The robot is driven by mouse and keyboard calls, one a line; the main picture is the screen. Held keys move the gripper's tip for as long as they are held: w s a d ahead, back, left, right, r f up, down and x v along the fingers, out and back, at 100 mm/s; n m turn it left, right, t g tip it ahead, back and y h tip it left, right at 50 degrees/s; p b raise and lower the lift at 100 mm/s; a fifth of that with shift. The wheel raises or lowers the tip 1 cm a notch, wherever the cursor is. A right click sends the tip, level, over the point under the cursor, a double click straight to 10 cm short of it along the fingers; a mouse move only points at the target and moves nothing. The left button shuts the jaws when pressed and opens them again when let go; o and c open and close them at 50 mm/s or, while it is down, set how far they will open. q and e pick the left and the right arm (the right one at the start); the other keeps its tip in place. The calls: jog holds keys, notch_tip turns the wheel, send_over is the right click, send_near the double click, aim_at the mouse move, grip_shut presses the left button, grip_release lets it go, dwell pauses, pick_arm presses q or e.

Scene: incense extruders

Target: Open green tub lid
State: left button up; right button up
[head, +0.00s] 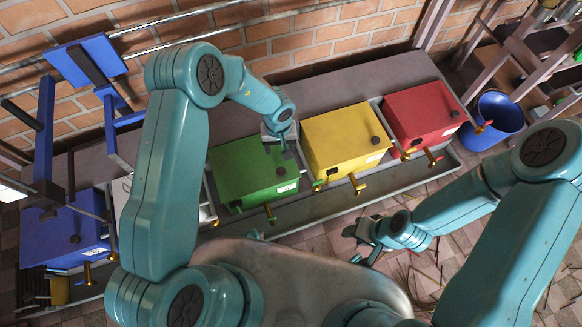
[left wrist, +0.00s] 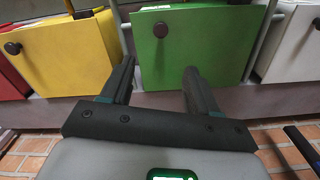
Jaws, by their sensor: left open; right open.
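The green tub (head: 248,172) stands in the row along the wall with its lid closed flat. A small dark round knob (head: 281,171) sits near the lid's front right corner. My left gripper (head: 283,143) is over the back right part of the green tub, open and empty. In the left wrist view its two dark fingers (left wrist: 160,80) point toward the green lid (left wrist: 195,45), with the knob (left wrist: 160,30) beyond and between the fingertips, apart from them. My right gripper (head: 358,244) is open and empty, low over the floor in front of the row.
A yellow tub (head: 340,135) and a red tub (head: 420,108) stand right of the green one. A blue tub (head: 65,235) and blue frame (head: 90,60) stand at left. Brass taps (head: 357,184) stick out in front. A blue bucket (head: 495,118) stands at far right.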

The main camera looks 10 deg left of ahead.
aim_at(281, 171)
pick_arm(q)
notch_tip(281, 171, down, 16)
jog(key=b, duration=0.5)
jog(key=shift+a+f, duration=0.1)
jog(key=shift+f, duration=0.1)
jog(key=shift+c, duration=0.2)
